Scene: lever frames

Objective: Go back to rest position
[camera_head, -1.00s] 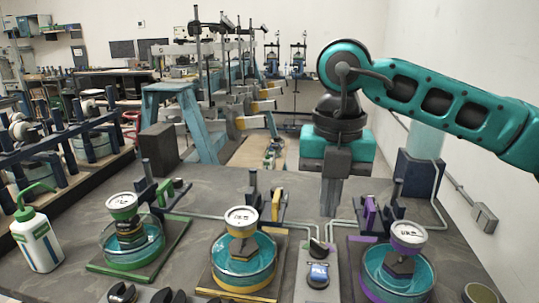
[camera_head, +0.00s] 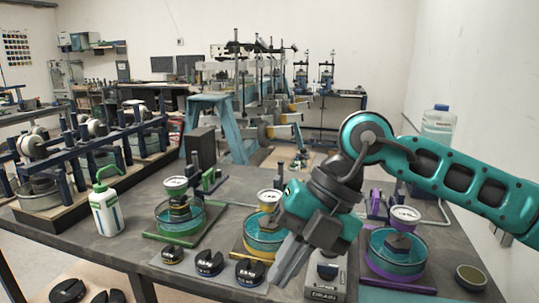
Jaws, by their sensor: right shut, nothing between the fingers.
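My right gripper (camera_head: 285,268), on the teal and grey arm from the right, is shut and empty. It points down and to the left over the front of the table (camera_head: 130,245). It hangs in front of the yellow-based dish (camera_head: 247,240) and hides part of it. A green-based dish (camera_head: 165,222) stands to its left. A purple-based dish (camera_head: 380,262) stands to its right. Each dish holds teal liquid and has a round dial above it. My left gripper is not in view.
Dark weights (camera_head: 209,262) lie along the table front, just left of the gripper. A box marked DRAIN (camera_head: 324,294) is just right of it. A white bottle (camera_head: 107,215) stands at left, a small bowl (camera_head: 470,278) at right. A dark rack (camera_head: 50,205) is at far left.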

